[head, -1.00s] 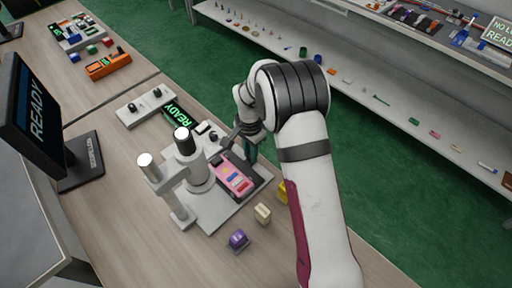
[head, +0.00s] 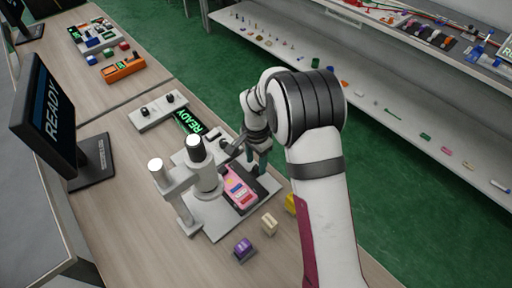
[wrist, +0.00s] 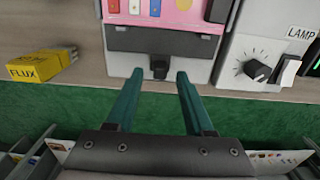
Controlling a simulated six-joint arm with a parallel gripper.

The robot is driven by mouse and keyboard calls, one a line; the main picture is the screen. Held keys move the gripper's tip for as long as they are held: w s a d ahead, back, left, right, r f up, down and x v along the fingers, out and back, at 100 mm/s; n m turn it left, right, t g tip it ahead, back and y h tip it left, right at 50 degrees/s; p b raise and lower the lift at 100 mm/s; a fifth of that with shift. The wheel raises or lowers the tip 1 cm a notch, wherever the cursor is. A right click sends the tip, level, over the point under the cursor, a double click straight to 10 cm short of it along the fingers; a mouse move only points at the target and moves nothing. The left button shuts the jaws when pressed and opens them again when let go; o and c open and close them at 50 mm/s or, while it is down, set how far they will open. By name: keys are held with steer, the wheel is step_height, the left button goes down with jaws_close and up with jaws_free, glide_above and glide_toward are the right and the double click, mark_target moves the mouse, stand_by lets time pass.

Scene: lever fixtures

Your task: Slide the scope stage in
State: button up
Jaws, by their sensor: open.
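The scope (head: 205,175) stands on a light grey base on the bench. Its stage (head: 245,203) is a dark sliding plate carrying a pink board (head: 238,188). In the wrist view the pink board (wrist: 165,12) lies at the top, above the dark edge of the stage (wrist: 160,40). A small black handle (wrist: 160,68) sticks out from the front of the stage. My gripper (wrist: 154,78) is open, with its teal fingertips to either side of the handle; I cannot tell if they touch it. In the head view my gripper (head: 260,160) is partly hidden by my arm.
A lamp box with a knob (wrist: 258,70) and a white switch is right of the stage in the wrist view. A yellow FLUX block (wrist: 42,66) is on the left. A cream block (head: 269,224) and a purple block (head: 243,249) sit near the base. A monitor (head: 45,115) stands at left.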

step_height(320, 180, up, 14)
step_height(320, 180, down, 16)
steer(key=n, duration=1.8)
steer(key=shift+r, duration=0.1)
jaws_close()
